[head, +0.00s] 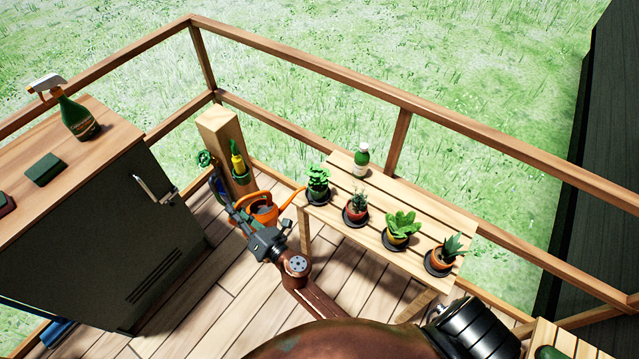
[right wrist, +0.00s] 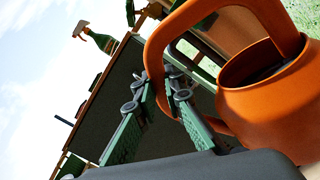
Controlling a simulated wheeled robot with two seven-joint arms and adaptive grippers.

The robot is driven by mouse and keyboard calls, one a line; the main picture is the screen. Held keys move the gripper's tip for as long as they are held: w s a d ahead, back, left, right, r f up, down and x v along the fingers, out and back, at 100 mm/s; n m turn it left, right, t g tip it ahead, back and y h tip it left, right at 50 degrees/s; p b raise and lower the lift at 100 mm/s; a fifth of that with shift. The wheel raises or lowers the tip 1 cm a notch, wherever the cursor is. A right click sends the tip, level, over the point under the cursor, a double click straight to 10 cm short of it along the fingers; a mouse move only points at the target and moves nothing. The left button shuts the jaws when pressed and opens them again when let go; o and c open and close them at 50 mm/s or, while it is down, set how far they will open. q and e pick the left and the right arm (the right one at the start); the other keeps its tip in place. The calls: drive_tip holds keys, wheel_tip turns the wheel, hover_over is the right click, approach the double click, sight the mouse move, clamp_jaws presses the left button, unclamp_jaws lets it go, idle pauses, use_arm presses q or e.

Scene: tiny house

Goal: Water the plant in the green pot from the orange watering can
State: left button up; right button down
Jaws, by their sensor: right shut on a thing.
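The orange watering can (head: 264,214) is left of the slatted table, above the deck, with its spout pointing right toward the table's left end. It looks about upright. My right gripper (head: 232,212) is on its left side, shut on the handle. In the right wrist view the fingers (right wrist: 165,98) are at the curved handle (right wrist: 153,52), and the can's open top (right wrist: 262,62) shows. The green pot (head: 317,197), with a leafy plant (head: 318,178), stands at the table's left end, just right of the spout tip. My left gripper is not in view.
The table (head: 335,228) also carries a red pot (head: 354,216), a yellow pot (head: 395,240), a terracotta pot (head: 439,262) and a green bottle (head: 361,160). A wooden post (head: 220,130) and a dark cabinet (head: 110,245) stand left. A railing (head: 300,62) runs behind.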

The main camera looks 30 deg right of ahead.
sight(241, 201)
drive_tip(key=shift+d+r+m+p, duration=0.35)
drive_tip(key=shift+d+r+p, duration=0.2)
drive_tip(key=shift+r, duration=0.25)
drive_tip(key=shift+d+r+m+p, duration=0.35)
drive_tip(key=shift+d+r+p, duration=0.1)
drive_tip(key=shift+d+r, duration=0.25)
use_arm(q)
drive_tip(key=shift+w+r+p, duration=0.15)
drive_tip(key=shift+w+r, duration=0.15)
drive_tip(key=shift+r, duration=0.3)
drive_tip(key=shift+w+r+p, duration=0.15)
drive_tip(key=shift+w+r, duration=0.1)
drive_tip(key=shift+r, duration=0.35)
use_arm(e)
drive_tip(key=shift+w+r, duration=0.1)
drive_tip(key=shift+r, duration=0.25)
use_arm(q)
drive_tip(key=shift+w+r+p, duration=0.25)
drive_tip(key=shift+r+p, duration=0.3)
use_arm(e)
drive_tip(key=shift+d+r, duration=0.35)
drive_tip(key=shift+r, duration=0.35)
